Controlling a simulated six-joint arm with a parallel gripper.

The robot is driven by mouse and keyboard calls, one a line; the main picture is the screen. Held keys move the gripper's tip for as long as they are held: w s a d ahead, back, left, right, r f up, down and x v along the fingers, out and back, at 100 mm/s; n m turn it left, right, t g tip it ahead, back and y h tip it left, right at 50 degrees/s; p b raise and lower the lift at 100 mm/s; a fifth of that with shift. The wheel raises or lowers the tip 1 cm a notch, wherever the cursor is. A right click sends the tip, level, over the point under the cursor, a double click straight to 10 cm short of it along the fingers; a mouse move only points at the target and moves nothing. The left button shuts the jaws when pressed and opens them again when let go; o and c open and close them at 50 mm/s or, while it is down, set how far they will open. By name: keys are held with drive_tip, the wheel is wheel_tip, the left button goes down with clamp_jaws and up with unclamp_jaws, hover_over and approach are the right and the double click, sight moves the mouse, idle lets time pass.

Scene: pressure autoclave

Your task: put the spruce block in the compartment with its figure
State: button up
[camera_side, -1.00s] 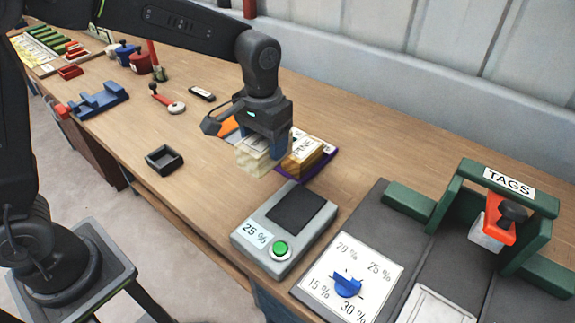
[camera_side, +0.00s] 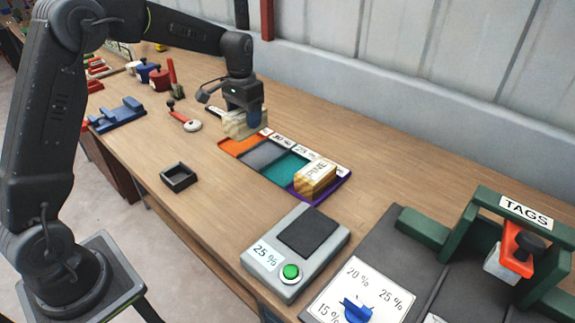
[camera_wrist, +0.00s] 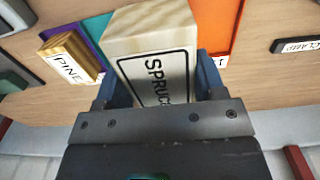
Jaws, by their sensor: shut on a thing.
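My gripper (camera_side: 243,122) is shut on the pale spruce block (camera_side: 233,126). In the wrist view the spruce block (camera_wrist: 150,50) fills the jaws, and its SPRUCE label faces the camera. In the side view the block is at the far left end of the sorting tray, by the orange compartment (camera_side: 238,147); whether it touches anything below cannot be told. To the right are the grey compartment (camera_side: 262,155), the teal compartment (camera_side: 283,168) and the purple compartment (camera_side: 343,184). Tags along the back read 30 % and 25; others are unclear or hidden.
A yellowish PINE block (camera_side: 315,180) sits in the purple compartment. A grey meter (camera_side: 295,253) shows 25 % beside a green button. A percent dial card (camera_side: 385,293) has a blue pointer. A small black tray (camera_side: 178,177) stands in front. The table behind the sorting tray is clear.

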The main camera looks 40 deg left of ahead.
drive_tip(key=w+d+f, duration=0.1)
drive_tip(key=d+f, duration=0.1)
drive_tip(key=d, duration=0.1)
drive_tip(key=w+d+f, duration=0.2)
drive_tip(key=d, duration=0.1)
drive_tip(key=w+d+f, duration=0.2)
drive_tip(key=d, duration=0.2)
drive_tip(key=shift+f, duration=2.3)
drive_tip(key=shift+a+f, duration=0.1)
drive_tip(key=o, duration=1.1)
drive_tip(key=shift+f, duration=0.1)
wheel_tip(320, 180, up, 12)
drive_tip(key=shift+r, duration=0.25)
